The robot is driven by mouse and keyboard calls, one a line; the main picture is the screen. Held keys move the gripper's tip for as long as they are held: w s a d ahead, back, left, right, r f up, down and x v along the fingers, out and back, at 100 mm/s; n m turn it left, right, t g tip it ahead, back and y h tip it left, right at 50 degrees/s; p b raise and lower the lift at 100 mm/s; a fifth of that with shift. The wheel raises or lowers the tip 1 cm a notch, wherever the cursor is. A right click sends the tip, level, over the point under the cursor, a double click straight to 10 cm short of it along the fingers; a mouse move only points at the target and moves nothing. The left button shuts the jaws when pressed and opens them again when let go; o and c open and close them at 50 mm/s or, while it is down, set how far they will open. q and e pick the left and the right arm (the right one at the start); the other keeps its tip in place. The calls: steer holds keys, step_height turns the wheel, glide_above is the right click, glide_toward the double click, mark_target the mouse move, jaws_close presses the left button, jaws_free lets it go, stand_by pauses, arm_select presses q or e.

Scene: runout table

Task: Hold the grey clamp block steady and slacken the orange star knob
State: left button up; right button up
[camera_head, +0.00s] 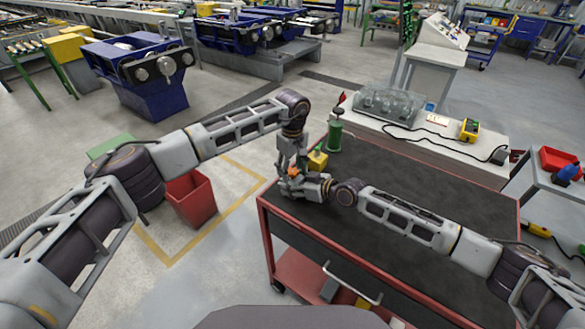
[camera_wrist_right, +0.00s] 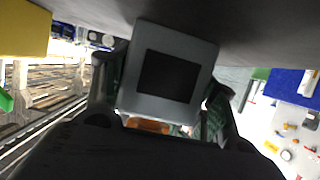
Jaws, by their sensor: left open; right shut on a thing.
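The grey clamp block (camera_wrist_right: 203,55), with a dark square face, sits between the two fingers of my right gripper (camera_wrist_right: 160,92) in the right wrist view. In the head view my right gripper (camera_head: 300,186) lies low at the cart's near left corner, and the block is mostly hidden there. The orange star knob (camera_head: 293,172) shows as a small patch by the grippers; an orange edge also shows in the right wrist view (camera_wrist_right: 147,124). My left gripper (camera_head: 289,162) is open and points down at the knob from above. Whether its fingers touch the knob cannot be told.
The dark-topped red cart (camera_head: 430,190) carries a yellow block (camera_head: 317,160) and a green cylinder (camera_head: 334,137) close behind the grippers. The cart top's back right is clear. A red bin (camera_head: 190,200) stands on the floor to the left.

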arm_select(q)
steer(key=c, duration=1)
